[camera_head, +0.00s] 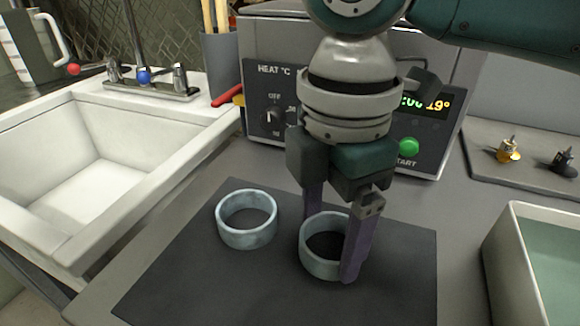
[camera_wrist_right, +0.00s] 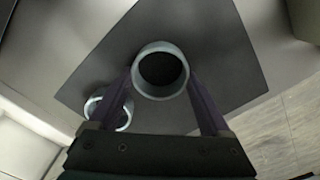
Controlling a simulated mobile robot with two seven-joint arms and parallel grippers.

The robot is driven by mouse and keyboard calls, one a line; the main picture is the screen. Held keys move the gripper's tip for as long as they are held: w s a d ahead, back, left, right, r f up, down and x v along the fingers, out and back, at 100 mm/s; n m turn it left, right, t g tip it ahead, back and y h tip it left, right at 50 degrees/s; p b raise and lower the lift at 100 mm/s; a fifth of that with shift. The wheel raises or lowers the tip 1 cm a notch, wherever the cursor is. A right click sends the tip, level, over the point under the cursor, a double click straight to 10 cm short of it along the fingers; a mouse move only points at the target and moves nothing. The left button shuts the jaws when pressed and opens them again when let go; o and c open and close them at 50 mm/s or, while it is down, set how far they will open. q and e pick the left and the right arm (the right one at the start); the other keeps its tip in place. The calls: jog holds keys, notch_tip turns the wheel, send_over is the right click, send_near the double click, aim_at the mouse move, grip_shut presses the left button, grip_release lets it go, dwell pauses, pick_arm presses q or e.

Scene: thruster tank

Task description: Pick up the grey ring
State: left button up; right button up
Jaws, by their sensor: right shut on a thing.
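A grey ring (camera_head: 318,264) stands at the dark mat, toward its right side. My right gripper (camera_head: 331,246) points down with its two purple fingers on opposite sides of this ring, shut on it. I cannot tell whether the ring touches the mat or is just above it. In the right wrist view the ring (camera_wrist_right: 160,96) sits between the fingertips (camera_wrist_right: 162,76). A second, similar pale blue-grey ring (camera_head: 247,239) rests on the mat to the left, apart from the gripper; it also shows in the wrist view (camera_wrist_right: 123,121). My left gripper is not in view.
The dark mat (camera_head: 200,285) lies on the grey counter. A white sink (camera_head: 200,120) is at left. A heater box with dials (camera_head: 272,140) stands behind my right gripper. A water-filled tank (camera_head: 512,262) is at right, and small fittings (camera_head: 509,150) sit on a tray behind it.

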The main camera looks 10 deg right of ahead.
jog(key=shift+c, duration=0.5)
jog(key=shift+r, duration=0.1)
